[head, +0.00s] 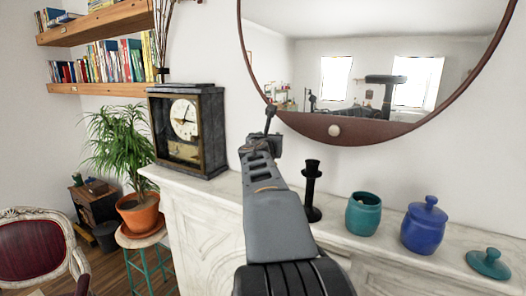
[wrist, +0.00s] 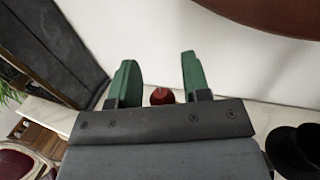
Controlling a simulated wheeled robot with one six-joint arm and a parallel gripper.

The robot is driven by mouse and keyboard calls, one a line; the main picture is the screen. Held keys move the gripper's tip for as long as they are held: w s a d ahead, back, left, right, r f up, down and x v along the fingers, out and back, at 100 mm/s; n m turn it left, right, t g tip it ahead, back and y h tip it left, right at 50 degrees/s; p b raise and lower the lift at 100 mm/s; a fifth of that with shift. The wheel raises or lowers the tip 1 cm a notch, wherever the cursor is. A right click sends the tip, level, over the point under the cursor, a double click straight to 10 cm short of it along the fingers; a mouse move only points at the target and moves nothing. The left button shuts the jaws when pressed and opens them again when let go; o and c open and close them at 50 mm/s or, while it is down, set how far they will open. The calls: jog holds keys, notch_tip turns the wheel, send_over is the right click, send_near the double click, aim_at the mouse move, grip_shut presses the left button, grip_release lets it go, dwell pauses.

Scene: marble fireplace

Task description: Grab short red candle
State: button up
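The short red candle (wrist: 162,96) shows in the wrist view between the two green fingers of my gripper (wrist: 158,62). Its lower part is hidden behind the dark gripper body. The fingers are apart, with gaps on both sides of the candle. I cannot tell how far ahead of the fingers the candle is. In the head view my gripper (head: 262,138) is over the mantel, between the clock and the black candlestick. The candle is hidden there behind my arm.
On the marble mantel (head: 228,186), a clock (head: 188,130) stands left of my gripper. A black candlestick (head: 312,190), a teal jar (head: 363,214), a blue lidded jar (head: 424,226) and a teal lid (head: 489,263) are to the right. A round mirror (head: 335,131) hangs behind.

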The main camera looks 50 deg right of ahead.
grip_shut()
